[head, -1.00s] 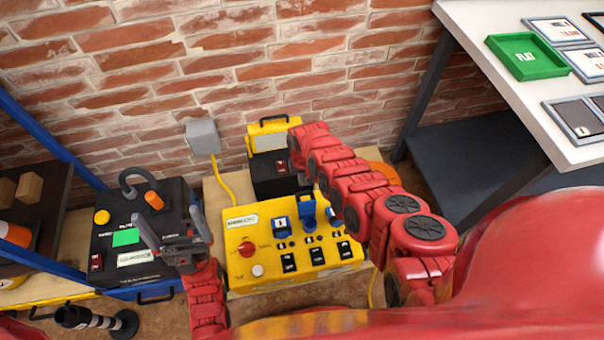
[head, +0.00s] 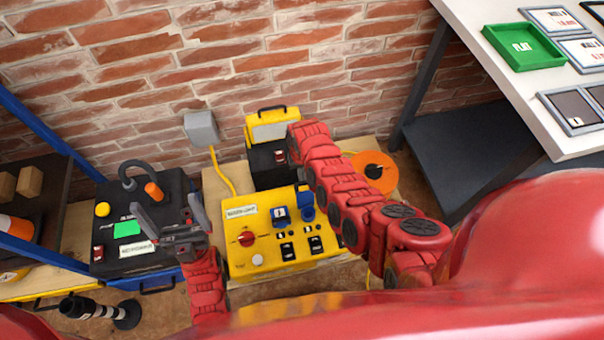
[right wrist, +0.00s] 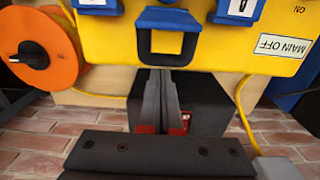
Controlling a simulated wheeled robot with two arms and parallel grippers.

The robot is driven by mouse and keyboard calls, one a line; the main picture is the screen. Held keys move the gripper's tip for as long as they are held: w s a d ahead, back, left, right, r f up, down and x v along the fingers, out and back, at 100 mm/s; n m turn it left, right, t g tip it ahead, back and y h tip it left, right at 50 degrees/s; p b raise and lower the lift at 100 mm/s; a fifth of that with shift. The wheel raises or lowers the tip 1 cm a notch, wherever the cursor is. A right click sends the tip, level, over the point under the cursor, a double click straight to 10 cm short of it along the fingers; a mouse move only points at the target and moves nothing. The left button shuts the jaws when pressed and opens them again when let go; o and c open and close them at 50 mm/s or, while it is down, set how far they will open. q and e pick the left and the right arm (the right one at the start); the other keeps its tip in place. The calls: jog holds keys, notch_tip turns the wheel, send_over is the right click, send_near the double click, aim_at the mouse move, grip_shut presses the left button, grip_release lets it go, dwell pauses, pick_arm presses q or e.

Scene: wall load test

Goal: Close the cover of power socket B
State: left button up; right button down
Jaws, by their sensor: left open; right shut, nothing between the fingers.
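The yellow power box (head: 233,232) has a row of blue sockets. The left socket (head: 281,216) has its cover flat. The middle socket's blue cover (head: 306,202) stands raised; no letter B is readable. My left gripper (head: 168,211) is open and empty over the black box.
The black box (head: 118,262) stands left of the yellow box. A yellow-and-black case (head: 272,160) stands behind, against the brick wall. An orange reel (head: 388,180) is on the right. A yellow cable (head: 221,172) runs from the grey wall box (head: 202,129).

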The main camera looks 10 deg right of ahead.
jog(key=shift+r, duration=0.1)
jog(key=shift+s+r+t+p, duration=0.2)
jog(key=shift+t+p, duration=0.1)
jog(key=shift+p, duration=0.4)
jog(key=shift+s, duration=0.1)
